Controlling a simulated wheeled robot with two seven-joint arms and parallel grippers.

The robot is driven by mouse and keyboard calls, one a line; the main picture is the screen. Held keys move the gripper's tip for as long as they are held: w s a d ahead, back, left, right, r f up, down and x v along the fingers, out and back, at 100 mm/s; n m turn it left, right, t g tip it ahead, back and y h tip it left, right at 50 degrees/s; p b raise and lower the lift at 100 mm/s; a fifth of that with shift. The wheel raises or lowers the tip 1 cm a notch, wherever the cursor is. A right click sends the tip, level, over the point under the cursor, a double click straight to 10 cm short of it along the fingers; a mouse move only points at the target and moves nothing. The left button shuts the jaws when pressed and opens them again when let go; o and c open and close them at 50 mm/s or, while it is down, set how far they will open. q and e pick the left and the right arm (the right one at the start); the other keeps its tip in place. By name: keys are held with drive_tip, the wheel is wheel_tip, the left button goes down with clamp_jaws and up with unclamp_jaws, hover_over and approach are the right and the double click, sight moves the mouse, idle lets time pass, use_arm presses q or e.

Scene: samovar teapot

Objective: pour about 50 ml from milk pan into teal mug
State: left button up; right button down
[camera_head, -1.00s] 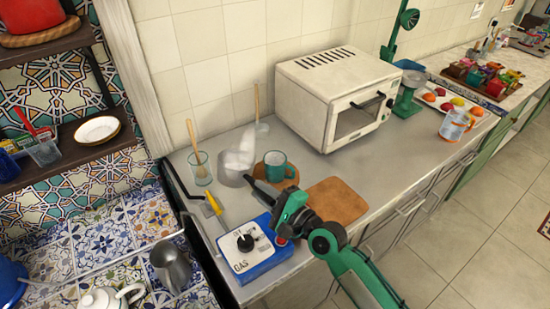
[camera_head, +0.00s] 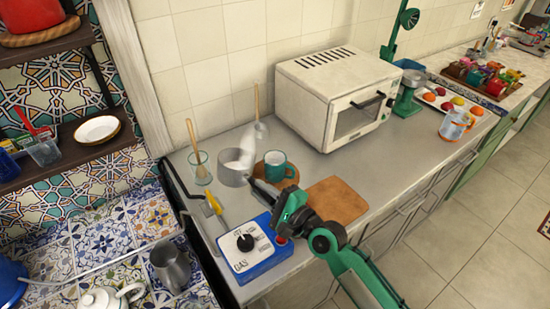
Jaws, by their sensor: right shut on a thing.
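The milk pan (camera_head: 230,178) is a small grey pan on the grey counter, with white steam above it hiding part of its rim. It looks about level. The teal mug (camera_head: 281,171) stands upright just right of the pan, on a round brown coaster. My right gripper (camera_head: 258,186) comes in from the lower right and is shut on what looks like the pan's handle, in front of the mug. The contact is small and dark. The contents of pan and mug cannot be made out. My left gripper is out of view.
A brown board (camera_head: 337,200) lies right of the mug. A blue gas box (camera_head: 252,252) with a knob is in front. A glass with a wooden spoon (camera_head: 200,168) stands left, and a white toaster oven (camera_head: 335,95) stands behind. A yellow-handled tool (camera_head: 213,202) lies at the left.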

drive_tip(key=shift+r, duration=0.1)
idle(0.4)
drive_tip(key=shift+s+a+r+n+p, duration=0.3)
drive_tip(key=shift+a+n+p, duration=0.15)
drive_tip(key=shift+p, duration=0.55)
drive_tip(key=shift+s+a+r+n+p, duration=0.1)
drive_tip(key=shift+s+a+n+p, duration=0.3)
drive_tip(key=shift+n+p, duration=0.4)
drive_tip(key=shift+s+a+n+g+h+p, duration=0.1)
drive_tip(key=shift+a+n+g+h+p, duration=0.2)
drive_tip(key=shift+p, duration=0.15)
